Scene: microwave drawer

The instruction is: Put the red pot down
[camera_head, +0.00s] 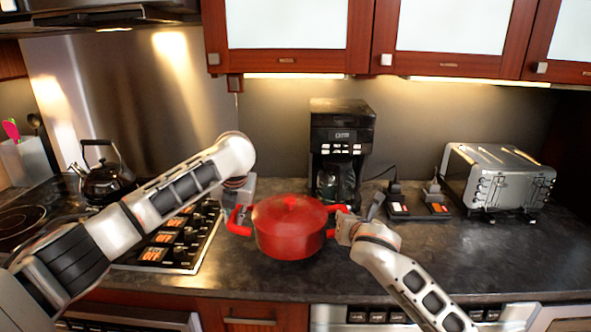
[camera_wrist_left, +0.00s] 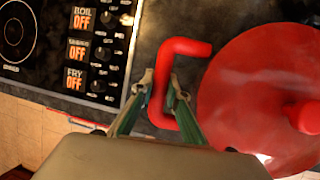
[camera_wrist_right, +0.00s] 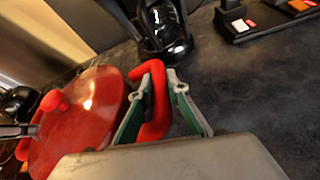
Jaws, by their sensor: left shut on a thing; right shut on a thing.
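The red pot (camera_head: 289,232) has its lid on and is upright at the middle of the head view, over the dark counter. I cannot tell whether its base touches the counter. My left gripper (camera_wrist_left: 160,92) is shut on the pot's left handle (camera_wrist_left: 163,75). My right gripper (camera_wrist_right: 160,92) is shut on the pot's right handle (camera_wrist_right: 157,110). In the head view the left gripper (camera_head: 240,205) and the right gripper (camera_head: 345,225) are at opposite sides of the pot. The pot lid (camera_wrist_left: 265,90) also shows in the left wrist view.
The stove control panel (camera_head: 175,240) lies left of the pot. A coffee maker (camera_head: 341,135) stands behind it. Two small black devices with switches (camera_head: 418,208) and a toaster (camera_head: 498,178) are at the right. A kettle (camera_head: 105,180) is far left. Bare counter (camera_head: 480,250) is at the right front.

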